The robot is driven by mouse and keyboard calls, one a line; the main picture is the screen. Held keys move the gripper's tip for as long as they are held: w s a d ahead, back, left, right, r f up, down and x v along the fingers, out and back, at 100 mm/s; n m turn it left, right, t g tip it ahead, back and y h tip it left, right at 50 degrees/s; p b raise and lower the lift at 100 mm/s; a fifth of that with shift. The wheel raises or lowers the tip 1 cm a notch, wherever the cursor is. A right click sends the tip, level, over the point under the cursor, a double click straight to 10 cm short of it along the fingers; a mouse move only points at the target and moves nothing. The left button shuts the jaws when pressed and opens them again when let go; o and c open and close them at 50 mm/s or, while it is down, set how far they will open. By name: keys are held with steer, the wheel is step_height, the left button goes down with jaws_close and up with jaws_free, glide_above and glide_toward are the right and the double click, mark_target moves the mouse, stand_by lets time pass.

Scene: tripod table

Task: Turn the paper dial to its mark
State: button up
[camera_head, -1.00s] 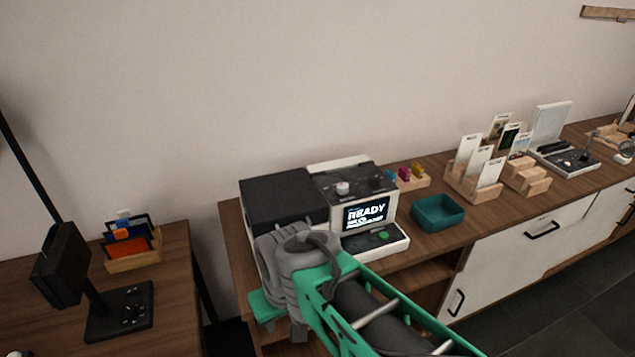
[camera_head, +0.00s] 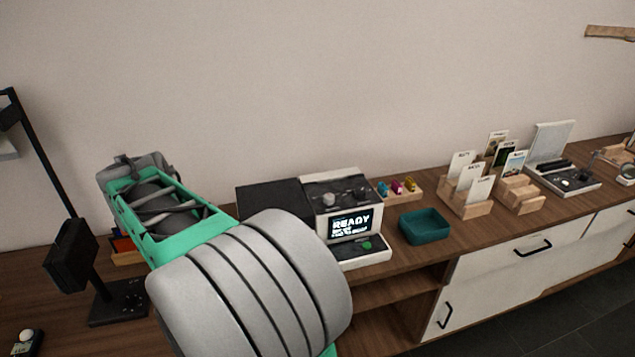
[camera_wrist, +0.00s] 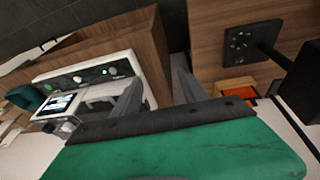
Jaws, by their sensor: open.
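The printer (camera_head: 340,255) stands on the wooden counter, with a lit screen (camera_head: 350,222) reading READY and a green button (camera_head: 367,245) on its front ledge. Its dark top panel carries small knobs (camera_head: 328,199); I cannot tell which one is the paper dial, and no mark is readable. The wrist view shows the printer at the left, roughly upside down, with its screen (camera_wrist: 57,106) and knobs (camera_wrist: 66,127). My gripper (camera_wrist: 158,84) is open and empty, its fingers apart, near the printer's side and away from the knobs. In the head view my arm hides its fingertips.
A teal tray (camera_head: 424,228) sits right of the printer, with a wooden block of coloured cartridges (camera_head: 397,188) behind it. Wooden card holders (camera_head: 466,205) stand farther right. A black lamp (camera_head: 72,258) stands on the left desk.

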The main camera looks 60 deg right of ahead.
steer(key=d+r+m+g+p, duration=0.15)
steer(key=d+r+m, duration=0.3)
steer(key=d, duration=0.65)
steer(key=m+g+p, duration=0.3)
steer(key=m+p, duration=0.2)
steer(key=m, duration=0.8)
glide_toward(329, 196)
steer(key=b+x, duration=0.1)
steer(key=x, duration=0.6)
steer(key=shift+s+f+b, duration=0.1)
steer(key=shift+f+b, duration=0.2)
steer(key=shift+b, duration=0.05)
steer(key=shift+s+d+f, duration=0.1)
steer(key=shift+d+f, duration=0.1)
steer(key=shift+f, duration=0.25)
steer(key=shift+c, duration=0.5)
jaws_close()
